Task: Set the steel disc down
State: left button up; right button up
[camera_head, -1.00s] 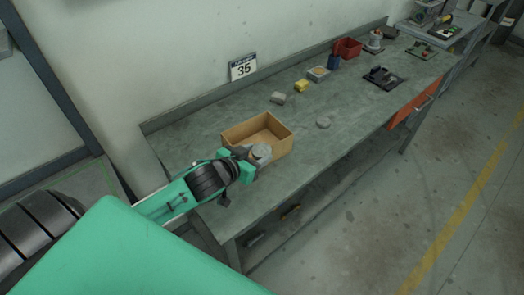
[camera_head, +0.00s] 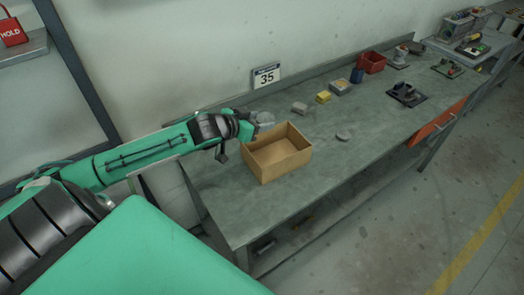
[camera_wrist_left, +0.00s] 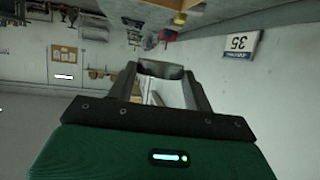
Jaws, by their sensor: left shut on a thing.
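My left gripper (camera_head: 257,124) is shut on a grey round disc (camera_head: 266,118), which looks like the steel disc. It holds the disc at the back-left corner of an open wooden box (camera_head: 266,174); how high it is above the bench is hard to tell. In the left wrist view the fingers (camera_wrist_left: 160,84) are close up, with a grey edge (camera_wrist_left: 162,68) across their tips. A second flat grey disc (camera_head: 343,135) lies on the bench, right of the box. My right gripper is not in view.
A grey block (camera_head: 299,108), a yellow block (camera_head: 323,97), a small tray (camera_head: 340,87) and a red bin (camera_head: 372,62) stand along the back. A wall sign (camera_head: 266,75) reads 35.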

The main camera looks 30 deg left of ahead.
pick_arm(q)
notch_tip(320, 180, down, 13)
jog(key=shift+f+p, duration=0.1)
jog(key=shift+p, duration=1)
jog(key=shift+s+d, duration=0.1)
jog(key=shift+f, duration=0.15)
